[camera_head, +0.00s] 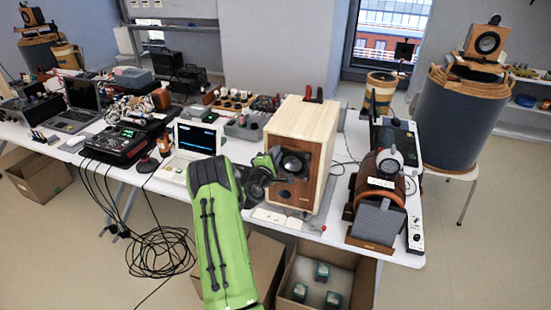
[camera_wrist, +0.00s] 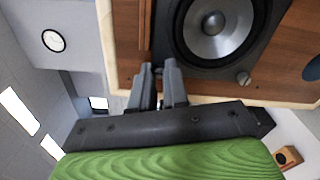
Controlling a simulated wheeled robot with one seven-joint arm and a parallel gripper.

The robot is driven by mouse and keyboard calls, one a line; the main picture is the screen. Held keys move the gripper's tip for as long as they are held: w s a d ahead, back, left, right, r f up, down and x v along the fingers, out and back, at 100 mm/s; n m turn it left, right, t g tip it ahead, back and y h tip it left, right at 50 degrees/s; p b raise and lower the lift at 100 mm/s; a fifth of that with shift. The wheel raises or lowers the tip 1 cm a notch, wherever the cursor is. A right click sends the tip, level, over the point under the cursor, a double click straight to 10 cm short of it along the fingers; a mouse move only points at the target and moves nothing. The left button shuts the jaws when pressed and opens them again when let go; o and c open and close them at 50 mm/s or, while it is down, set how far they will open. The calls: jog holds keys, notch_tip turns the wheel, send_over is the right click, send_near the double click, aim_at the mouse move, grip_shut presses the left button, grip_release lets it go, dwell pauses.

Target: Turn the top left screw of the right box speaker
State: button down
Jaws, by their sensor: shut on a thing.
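The box speaker (camera_head: 304,130) has a pale wood cabinet and brown front panel and stands on the white table. Its driver (camera_head: 293,163) is dark and round; in the wrist view, the grey driver cone (camera_wrist: 214,30) sits in a dark square frame. My gripper (camera_head: 276,158) is at the left of the driver, at the speaker front. In the wrist view, the fingers of my gripper (camera_wrist: 159,72) are close together at one corner of the driver frame. The screw between them is hidden. Another screw (camera_wrist: 243,78) shows at a neighbouring corner of the frame.
A small monitor (camera_head: 196,137) stands left of the speaker, and a brown cylindrical device (camera_head: 380,178) stands to its right. An open cardboard box (camera_head: 325,262) with several small blocks is below the table. Black cables (camera_head: 165,250) lie on the floor at left.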

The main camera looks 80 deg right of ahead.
jog(key=m+b, duration=1.6)
jog(key=b, duration=0.6)
jog(key=shift+f+m, duration=0.1)
jog(key=shift+m, duration=0.2)
jog(key=shift+b, duration=0.3)
jog(key=c, duration=1.1)
grip_release()
